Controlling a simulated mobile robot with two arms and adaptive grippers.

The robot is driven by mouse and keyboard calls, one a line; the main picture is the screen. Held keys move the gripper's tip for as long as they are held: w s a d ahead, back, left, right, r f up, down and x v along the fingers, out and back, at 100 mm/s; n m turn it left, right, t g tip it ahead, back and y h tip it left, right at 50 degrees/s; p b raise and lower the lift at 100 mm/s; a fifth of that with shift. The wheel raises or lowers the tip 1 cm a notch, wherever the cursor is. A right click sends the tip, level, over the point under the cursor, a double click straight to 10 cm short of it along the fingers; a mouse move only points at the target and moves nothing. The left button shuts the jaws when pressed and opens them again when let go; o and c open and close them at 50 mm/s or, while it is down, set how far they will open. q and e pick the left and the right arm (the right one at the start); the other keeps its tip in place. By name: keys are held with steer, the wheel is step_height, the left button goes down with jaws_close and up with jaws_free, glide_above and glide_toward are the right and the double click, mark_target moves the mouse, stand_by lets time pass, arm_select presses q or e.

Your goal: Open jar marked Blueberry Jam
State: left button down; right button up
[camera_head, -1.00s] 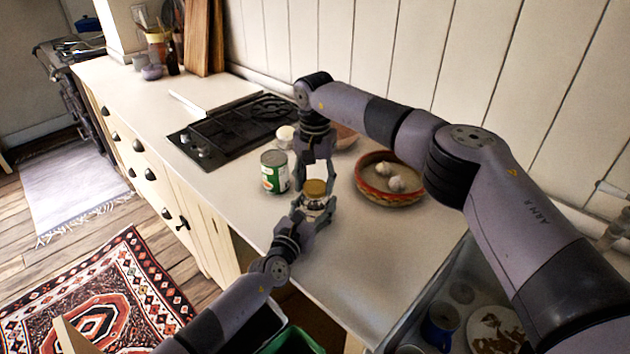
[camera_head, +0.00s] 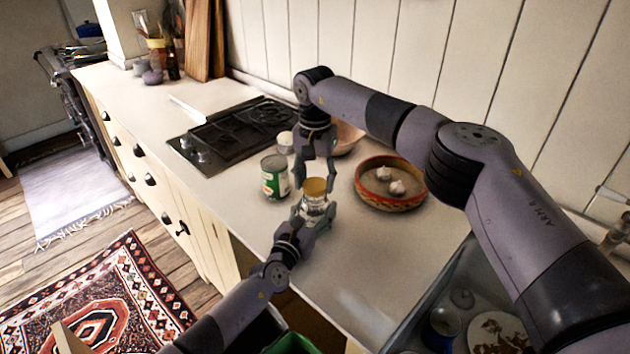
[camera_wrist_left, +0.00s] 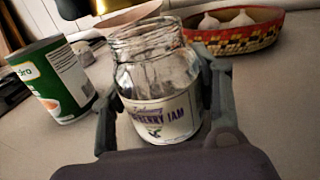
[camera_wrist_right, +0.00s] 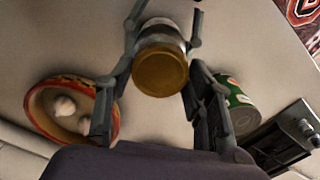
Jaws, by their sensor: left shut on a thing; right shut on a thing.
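The glass jar (camera_wrist_left: 160,85) has a white label ending in "BERRY JAM". In the left wrist view its threaded rim shows bare. The gold lid (camera_wrist_right: 160,72) is between my right gripper's fingers (camera_wrist_right: 160,65), directly above the jar; the head view also shows the lid (camera_head: 315,186). The gap between lid and rim is hard to judge. My left gripper (camera_head: 314,212) is shut around the jar's body, which stands upright at the counter. My right gripper (camera_head: 315,178) reaches down from above and is shut on the lid.
A green-labelled can (camera_head: 274,177) stands close left of the jar. A patterned bowl (camera_head: 391,203) with garlic is to the right. A white-topped jar (camera_head: 286,140) and a pinkish bowl (camera_head: 348,138) are behind, near the black hob (camera_head: 235,130). Front counter is clear.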

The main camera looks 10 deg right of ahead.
mark_target(315, 184)
steer(key=shift+r, duration=0.1)
steer(key=shift+r, duration=1.9)
arm_select(q)
steer(key=shift+c, duration=2.4)
jaws_free()
